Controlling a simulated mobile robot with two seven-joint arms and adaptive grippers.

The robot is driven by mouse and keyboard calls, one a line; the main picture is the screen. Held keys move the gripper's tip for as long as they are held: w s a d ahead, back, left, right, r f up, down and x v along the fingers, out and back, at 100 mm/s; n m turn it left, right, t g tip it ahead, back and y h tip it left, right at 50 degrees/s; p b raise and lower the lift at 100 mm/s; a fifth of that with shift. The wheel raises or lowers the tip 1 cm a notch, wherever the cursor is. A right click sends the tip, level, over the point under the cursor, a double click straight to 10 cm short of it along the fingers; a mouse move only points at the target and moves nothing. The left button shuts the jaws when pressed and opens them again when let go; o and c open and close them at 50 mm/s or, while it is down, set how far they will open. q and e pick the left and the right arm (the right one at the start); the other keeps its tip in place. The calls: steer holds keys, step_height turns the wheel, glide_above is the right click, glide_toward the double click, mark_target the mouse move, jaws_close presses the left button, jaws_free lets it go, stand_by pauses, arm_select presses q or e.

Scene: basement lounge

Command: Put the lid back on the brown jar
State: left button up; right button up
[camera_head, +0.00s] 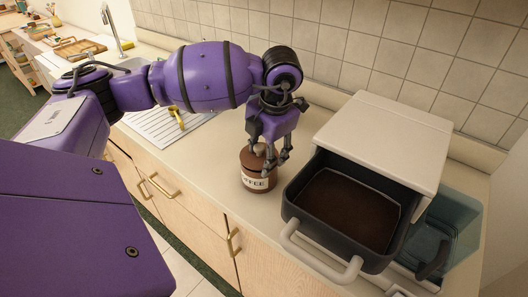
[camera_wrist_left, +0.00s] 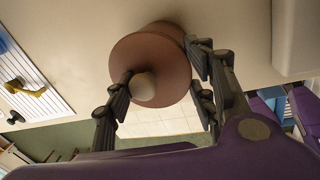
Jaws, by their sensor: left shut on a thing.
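The brown jar (camera_head: 259,183), with a pale COFFEE label, stands upright on the counter, left of the coffee machine. Its brown lid (camera_head: 249,157), with a pale round knob, is at the jar's mouth. In the left wrist view the lid (camera_wrist_left: 172,82) is a brown disc with the knob (camera_wrist_left: 143,89) facing the camera. My left gripper (camera_head: 267,158) points down over the jar and is shut on the lid; it also shows in the wrist view (camera_wrist_left: 165,85). I cannot tell whether the lid is fully seated. My right gripper is not in view.
A ridged drainboard (camera_head: 155,130) and tap lie left. The tiled wall is behind.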

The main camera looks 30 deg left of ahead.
arm_select(q)
steer(key=o, duration=1.6)
steer(key=o, duration=0.5)
steer(key=shift+r+p, duration=1.35)
steer(key=shift+r, duration=2.2)
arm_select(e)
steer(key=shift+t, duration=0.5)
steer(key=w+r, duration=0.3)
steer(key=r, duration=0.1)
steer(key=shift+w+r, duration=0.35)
